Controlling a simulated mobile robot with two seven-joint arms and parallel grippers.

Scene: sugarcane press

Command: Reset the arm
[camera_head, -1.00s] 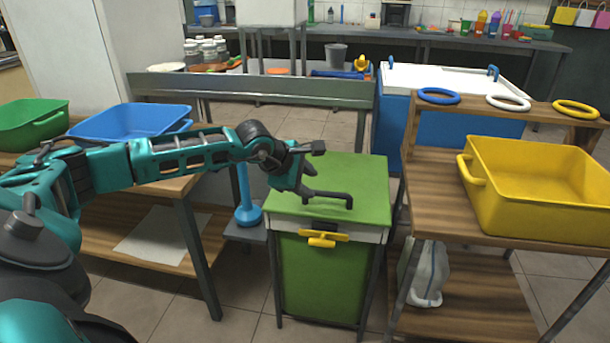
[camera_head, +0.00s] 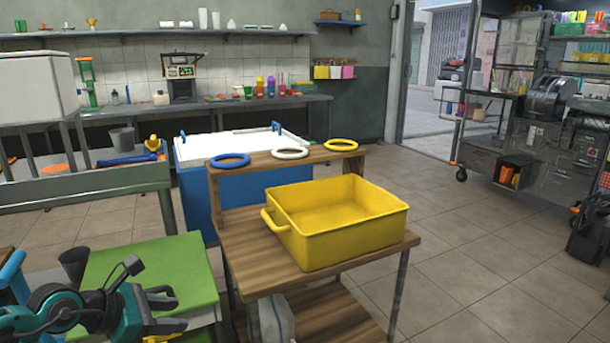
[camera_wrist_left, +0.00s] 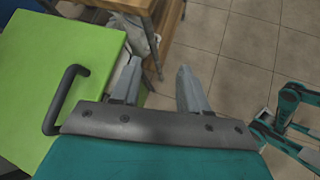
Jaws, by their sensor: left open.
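My left gripper (camera_head: 143,287) is at the lower left of the head view, over the green-lidded bin (camera_head: 182,262). Its two fingers stand apart in the left wrist view (camera_wrist_left: 160,88), with nothing between them. The green lid also fills the left of the wrist view (camera_wrist_left: 60,55), with a dark bar handle (camera_wrist_left: 66,95) beside the left finger. I cannot tell whether the finger touches the handle. My right gripper is not seen; a teal part of my own body shows at the right of the wrist view.
A wooden stand (camera_head: 243,243) holds a yellow tub (camera_head: 340,240) right of the bin, with blue, white and yellow rings on its raised back shelf. A blue chest with a white top (camera_head: 240,147) stands behind.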

